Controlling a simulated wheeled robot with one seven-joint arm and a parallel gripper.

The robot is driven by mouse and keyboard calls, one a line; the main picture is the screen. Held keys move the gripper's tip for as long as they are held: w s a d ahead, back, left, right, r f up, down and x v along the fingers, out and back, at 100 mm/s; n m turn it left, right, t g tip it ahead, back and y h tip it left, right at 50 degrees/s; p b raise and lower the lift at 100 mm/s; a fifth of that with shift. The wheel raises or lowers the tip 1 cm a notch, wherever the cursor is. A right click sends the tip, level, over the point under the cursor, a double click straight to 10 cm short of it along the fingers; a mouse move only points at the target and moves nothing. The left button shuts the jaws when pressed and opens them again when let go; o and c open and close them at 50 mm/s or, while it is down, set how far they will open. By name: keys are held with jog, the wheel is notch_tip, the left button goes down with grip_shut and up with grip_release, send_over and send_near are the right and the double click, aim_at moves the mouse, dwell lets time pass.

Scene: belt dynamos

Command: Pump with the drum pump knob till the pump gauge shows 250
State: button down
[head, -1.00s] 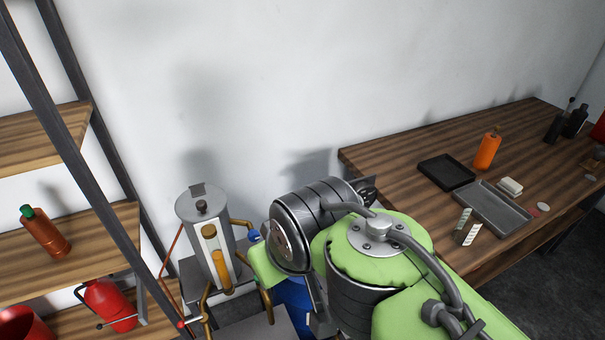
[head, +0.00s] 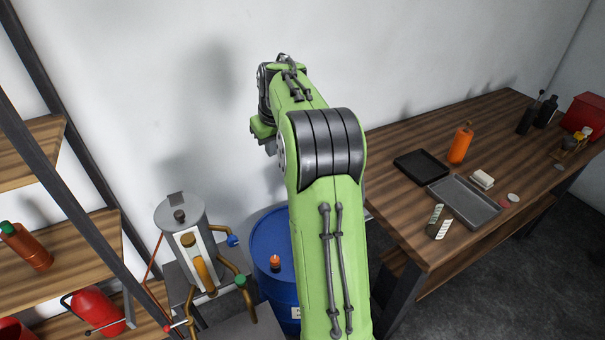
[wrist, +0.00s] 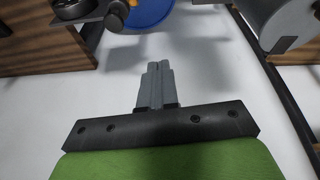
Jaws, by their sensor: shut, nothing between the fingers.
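A blue drum (head: 268,235) stands on the floor between the grey tank and the table, with a small orange-topped knob (head: 275,262) over its top. In the wrist view the drum's blue top (wrist: 150,12) shows at the upper edge, with a dark rounded knob-like part (wrist: 116,14) beside it. My gripper (wrist: 157,66) is shut and empty, apart from the drum and the knob. In the head view my arm hides part of the drum, and the gripper's fingers cannot be made out. No gauge reading is legible; a dark round part (wrist: 74,9) at the wrist view's upper left may be the gauge.
A grey cylindrical tank (head: 167,217) with brass pipes stands left of the drum. A shelf rack (head: 92,255) with a red extinguisher (head: 98,313) is at the left. A wooden table (head: 400,219) with trays and bottles is at the right. The wall behind is bare.

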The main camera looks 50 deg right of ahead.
jog(key=d+f+m+p, duration=0.1)
jog(key=d+f, duration=0.6)
jog(key=d, duration=0.6)
jog(key=shift+s+d+f, duration=0.15)
jog(key=shift+s+f, duration=0.1)
jog(key=shift+f, duration=0.1)
jog(key=x, duration=0.4)
jog(key=p+x, duration=0.1)
jog(key=x, duration=0.3)
jog(key=s+p+x, duration=0.1)
jog(key=x, duration=0.4)
jog(key=shift+a+f, duration=0.1)
jog(key=shift+a, duration=0.15)
jog(key=shift+f, duration=0.5)
jog(key=shift+f, duration=0.1)
